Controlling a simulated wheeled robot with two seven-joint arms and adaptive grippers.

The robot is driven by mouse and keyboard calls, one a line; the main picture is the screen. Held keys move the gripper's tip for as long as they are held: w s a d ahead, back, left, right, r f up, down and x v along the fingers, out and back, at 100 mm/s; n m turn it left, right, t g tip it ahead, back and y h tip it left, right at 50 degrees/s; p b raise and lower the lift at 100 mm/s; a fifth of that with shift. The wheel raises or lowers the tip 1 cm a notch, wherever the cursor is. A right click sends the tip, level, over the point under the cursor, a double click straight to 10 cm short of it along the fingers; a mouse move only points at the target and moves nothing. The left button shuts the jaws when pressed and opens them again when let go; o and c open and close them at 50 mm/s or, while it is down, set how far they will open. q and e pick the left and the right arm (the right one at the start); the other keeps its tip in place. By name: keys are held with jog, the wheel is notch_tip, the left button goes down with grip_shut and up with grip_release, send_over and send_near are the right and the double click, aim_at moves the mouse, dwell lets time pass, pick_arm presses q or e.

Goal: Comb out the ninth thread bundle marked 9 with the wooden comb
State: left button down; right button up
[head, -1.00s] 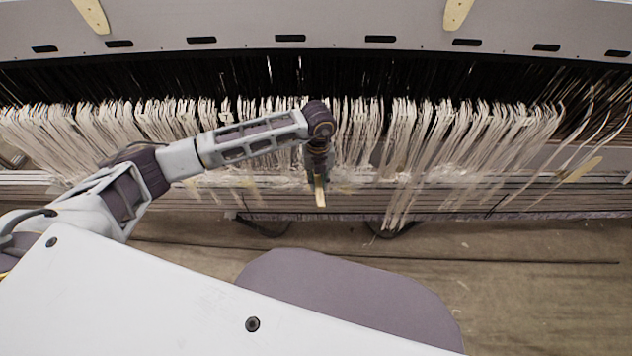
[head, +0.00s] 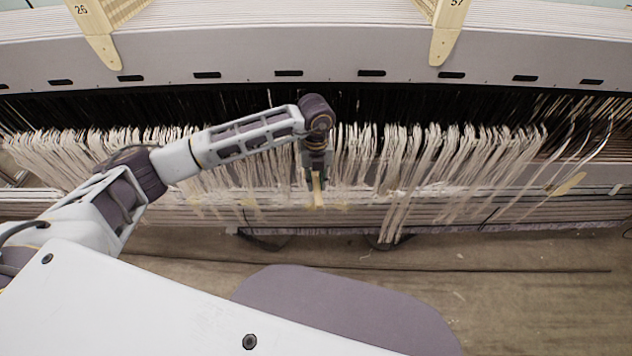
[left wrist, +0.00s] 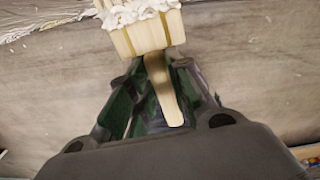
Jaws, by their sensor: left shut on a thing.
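My left gripper (head: 316,180) is in front of the row of white thread bundles (head: 455,150), near the middle of the head view. It is shut on the handle of the wooden comb (left wrist: 158,85). In the left wrist view the comb's broad head (left wrist: 148,36) points away from the fingers, and white threads (left wrist: 135,10) lie bunched along its far edge. In the head view only a small pale part of the comb (head: 317,190) shows below the gripper. I cannot read a 9 on any bundle. My right gripper is not in view.
A grey beam (head: 330,55) with dark slots runs across behind the threads. Numbered wooden tags (head: 92,32) hang from it, including one at the right (head: 449,30). Slats (head: 450,210) run below the bundles. The brown floor (head: 540,285) is mostly clear.

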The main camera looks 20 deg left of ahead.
pick_arm(q)
jog(key=shift+w+r+p, duration=0.2)
jog(key=shift+r+p, duration=1.05)
jog(key=shift+r, duration=1.3)
jog(key=shift+w+a+b, duration=0.25)
jog(key=shift+w+b, duration=0.2)
jog(key=shift+w, duration=0.3)
jog(key=shift+f, duration=0.1)
jog(key=shift+f+b, duration=1.25)
jog(key=shift+f, duration=0.5)
